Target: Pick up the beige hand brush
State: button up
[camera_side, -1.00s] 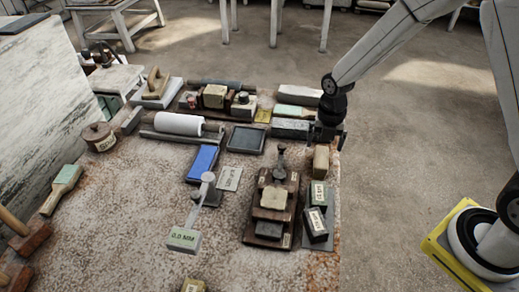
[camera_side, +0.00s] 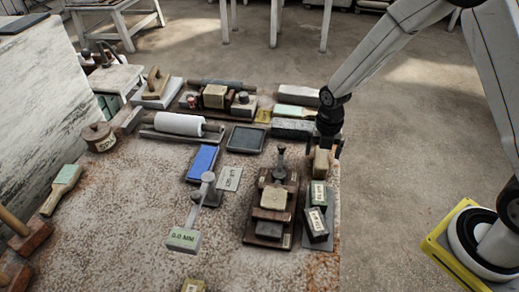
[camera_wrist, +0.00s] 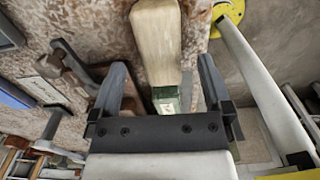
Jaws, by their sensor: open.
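The beige hand brush, a pale block-like thing, stands at the right edge of the table in the side view (camera_side: 321,161). It looks long, pale and smooth in the wrist view (camera_wrist: 156,38). My gripper (camera_side: 323,147) is just above it in the side view, and its upper part is partly hidden. In the wrist view my gripper (camera_wrist: 157,72) is open, with one finger on each side of the brush's line. I see no grip on the brush, and contact cannot be told.
A green labelled block (camera_side: 318,193) sits close to the brush, with a dark labelled block (camera_side: 316,222) beside it. A wooden stack (camera_side: 272,203) stands to the left. A grey stone block (camera_side: 291,128) lies behind. Bare floor is to the right.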

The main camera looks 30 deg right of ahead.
aim_at(322, 156)
jog(key=shift+d+f, duration=0.1)
jog(key=shift+f, duration=2.25)
grip_shut()
